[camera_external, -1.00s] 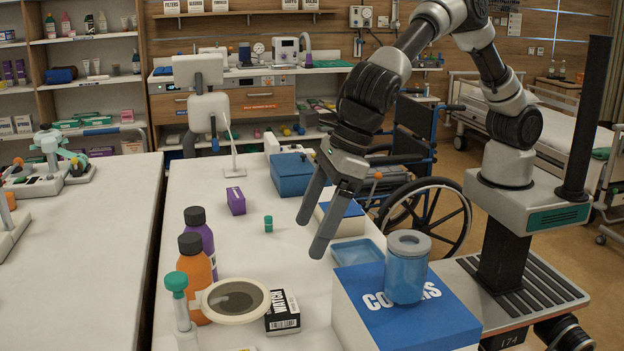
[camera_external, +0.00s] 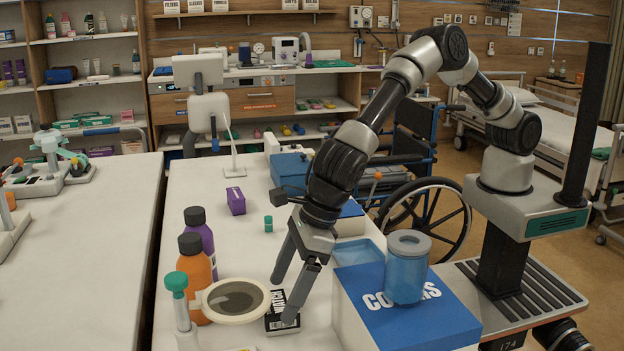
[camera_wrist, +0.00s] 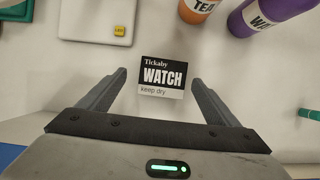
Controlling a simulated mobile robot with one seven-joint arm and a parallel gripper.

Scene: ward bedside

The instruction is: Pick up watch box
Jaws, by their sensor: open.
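The watch box (camera_external: 277,317) is a small black and white box lettered WATCH. It sits on the white table near the front, just right of a round grey-topped dish. In the wrist view the watch box (camera_wrist: 163,77) lies ahead of my gripper, its label upright and readable. My gripper (camera_external: 282,300) is open and empty above the box, with its fingers pointing down. In the wrist view my gripper (camera_wrist: 158,84) has one finger on each side of the box's near edge. I cannot tell how high the fingertips are above it.
The round dish (camera_external: 236,299) stands close on the left, with an orange bottle (camera_external: 196,275), a purple bottle (camera_external: 203,240) and a green-capped tube (camera_external: 179,300). The blue-topped covers box (camera_external: 430,325) stands on the right, bearing a blue canister (camera_external: 406,270). The table middle is fairly clear.

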